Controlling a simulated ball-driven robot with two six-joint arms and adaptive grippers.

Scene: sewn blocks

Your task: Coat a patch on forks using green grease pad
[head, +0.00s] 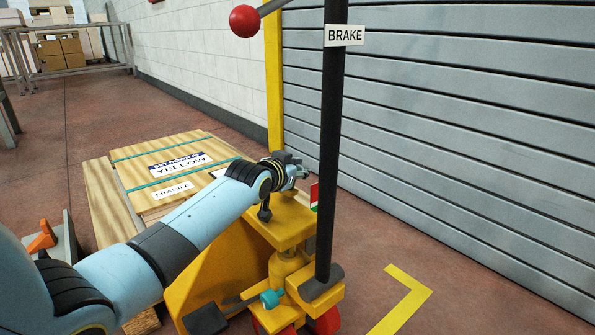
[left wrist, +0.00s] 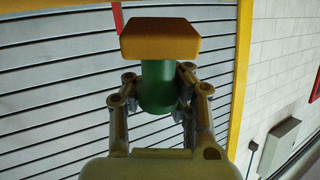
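My left gripper (head: 300,172) is above the yellow body of the pallet truck (head: 225,275), just left of its black upright pole. In the left wrist view my left gripper (left wrist: 158,100) has its fingers closed on both sides of a green cylinder, the handle of the grease pad (left wrist: 158,88). A yellow-orange block (left wrist: 160,40) tops this handle. The pad cannot be made out in the head view. The forks are not clearly seen; a wooden crate (head: 165,165) stands where they would run. My right gripper is not in view.
The black pole (head: 331,140) with a BRAKE label (head: 344,35) rises close to my left gripper. A red ball knob (head: 244,21) is above. A grey shutter (head: 450,120) stands behind. A yellow floor mark (head: 405,300) lies on open floor at right.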

